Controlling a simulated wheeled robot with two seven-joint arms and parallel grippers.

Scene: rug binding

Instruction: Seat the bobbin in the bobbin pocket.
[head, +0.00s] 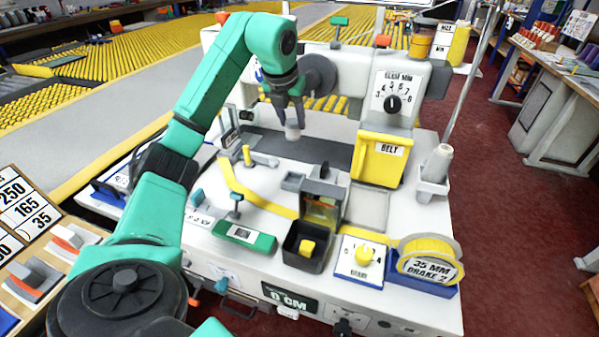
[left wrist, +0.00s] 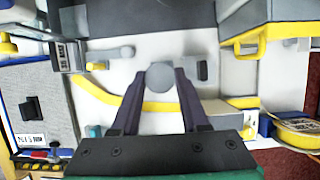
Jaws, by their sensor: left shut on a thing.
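My left gripper (head: 291,116) points down above the white machine bed. It is shut on a pale grey, round-ended piece, which looks like the bobbin (head: 292,133). In the left wrist view the bobbin is a grey disc (left wrist: 160,75) between the two dark fingertips (left wrist: 158,86). It appears held above the bed, apart from the surface. I cannot make out for certain which opening is the bobbin pocket; the gripper and the held piece cover part of the bed. My right gripper is not in view.
A yellow BELT guard (head: 379,160) and a dial panel (head: 397,95) stand right of the gripper. A yellow tape (head: 255,198) curves across the bed. A black tray (head: 304,262) with a yellow block is in front. A cone spool (head: 436,163) stands at right.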

